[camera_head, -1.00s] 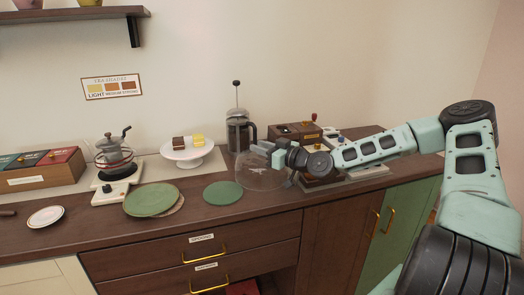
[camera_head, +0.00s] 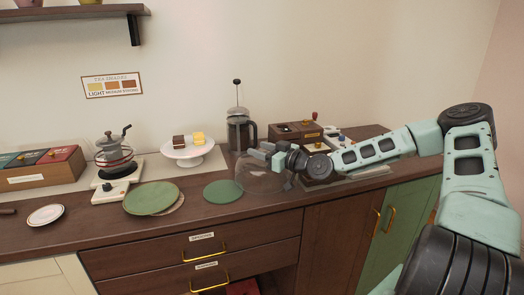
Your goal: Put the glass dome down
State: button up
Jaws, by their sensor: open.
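The clear glass dome (camera_head: 258,182) stands on the wooden counter (camera_head: 110,238), right of a flat green disc (camera_head: 222,191). It is see-through and its outline is faint. My gripper (camera_head: 262,154) is at the top of the dome, with its fingers pointing left. It is open. Whether the fingers still touch the dome's top is too small to tell. My gripper hides part of the dome's upper right side.
A French press (camera_head: 238,132) stands just behind the dome. A white cake stand (camera_head: 188,154) with small cakes is at the back left. A green plate (camera_head: 150,198) lies farther left. Wooden boxes (camera_head: 298,134) stand behind my arm. The counter's front edge is close below the dome.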

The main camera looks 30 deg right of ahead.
jog(key=shift+r, duration=0.35)
jog(key=b+v, duration=0.1)
jog(key=v, duration=1.1)
